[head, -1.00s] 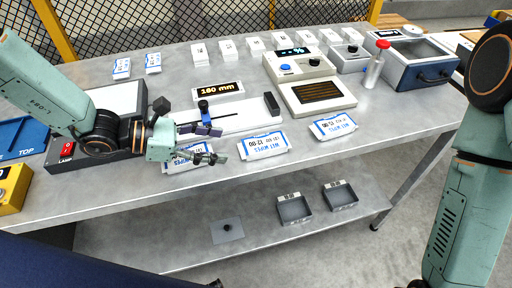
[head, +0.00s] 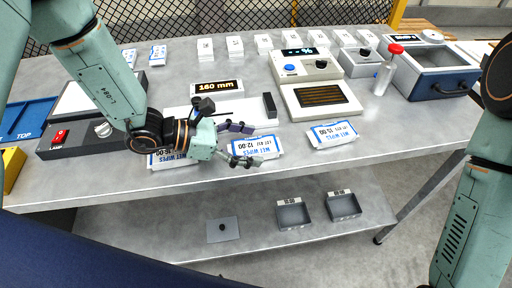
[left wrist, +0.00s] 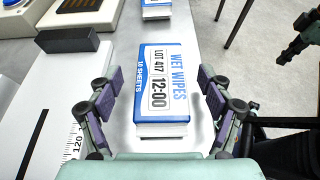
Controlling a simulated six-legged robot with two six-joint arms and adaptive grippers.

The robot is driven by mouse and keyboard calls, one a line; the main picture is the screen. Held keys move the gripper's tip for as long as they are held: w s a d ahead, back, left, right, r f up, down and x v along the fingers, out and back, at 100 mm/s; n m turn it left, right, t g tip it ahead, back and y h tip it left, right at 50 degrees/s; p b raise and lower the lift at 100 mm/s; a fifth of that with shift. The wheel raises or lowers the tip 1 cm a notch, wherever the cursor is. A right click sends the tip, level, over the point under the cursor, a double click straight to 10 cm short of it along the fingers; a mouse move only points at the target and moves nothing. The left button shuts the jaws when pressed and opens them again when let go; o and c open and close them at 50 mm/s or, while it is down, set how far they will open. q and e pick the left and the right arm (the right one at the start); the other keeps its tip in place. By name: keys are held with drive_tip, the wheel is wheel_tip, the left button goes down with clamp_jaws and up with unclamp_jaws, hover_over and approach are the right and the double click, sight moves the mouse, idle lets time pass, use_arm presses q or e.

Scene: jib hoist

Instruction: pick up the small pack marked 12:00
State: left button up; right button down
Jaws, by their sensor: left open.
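The pack marked 12:00 (head: 254,147), a white and blue wet-wipes pack, lies flat near the table's front edge. In the left wrist view the 12:00 pack (left wrist: 162,85) is centred between the fingers, its print reading LOT 417 and 12:00. My left gripper (head: 241,144) is open and empty, close to the pack in the head view, with its near end between the fingertips in the wrist view. I cannot tell whether they touch. My right gripper (left wrist: 296,42) shows only partly at the wrist view's upper right; its jaw state is unclear.
A similar pack (head: 332,134) lies to the right; another (head: 168,162) is partly hidden under my left gripper. A white measuring board (head: 182,115) with a dark end block (head: 269,105) lies behind. A sealer-like device (head: 305,70) stands farther back. Shelf trays (head: 293,214) sit below.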

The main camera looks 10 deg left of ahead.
use_arm(q)
drive_tip(key=shift+s+r, duration=0.1)
drive_tip(key=shift+s, duration=0.05)
drive_tip(key=shift+c, duration=1.2)
drive_tip(key=c, duration=1)
